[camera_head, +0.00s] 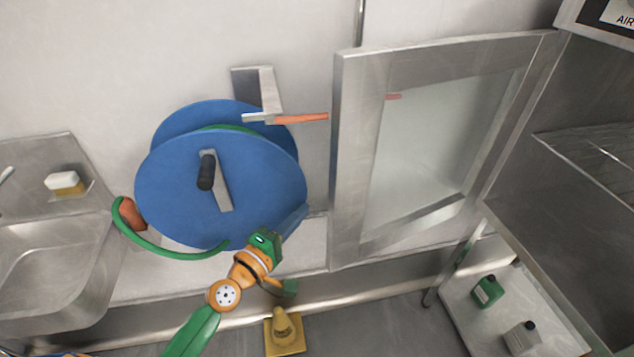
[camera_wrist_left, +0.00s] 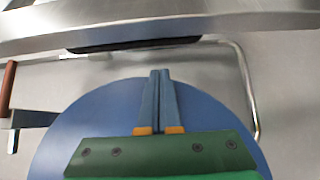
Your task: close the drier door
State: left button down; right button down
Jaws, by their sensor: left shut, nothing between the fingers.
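The drier door (camera_head: 352,160) is a steel frame around a glass pane. In the head view it stands open, swung out to the left from the drier cabinet (camera_head: 555,190) at the right. My left gripper (camera_head: 303,210) is shut and empty, with its blue fingers just left of the door's lower left part. Whether they touch the door I cannot tell. In the left wrist view the shut fingers (camera_wrist_left: 160,73) point toward a steel band (camera_wrist_left: 200,20) across the top, with a dark strip under it. The right gripper is not in view.
A blue hose reel (camera_head: 250,170) with a green hose hangs on the wall behind my left arm. A steel sink (camera_head: 50,265) is at the left. A yellow cone-shaped object (camera_head: 283,330) stands on the floor. Green (camera_head: 488,291) and grey bottles stand on a low shelf under the drier.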

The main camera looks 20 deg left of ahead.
pick_arm(q)
jog(key=x, duration=0.8)
jog(key=shift+d, duration=0.2)
jog(key=shift+w, duration=0.1)
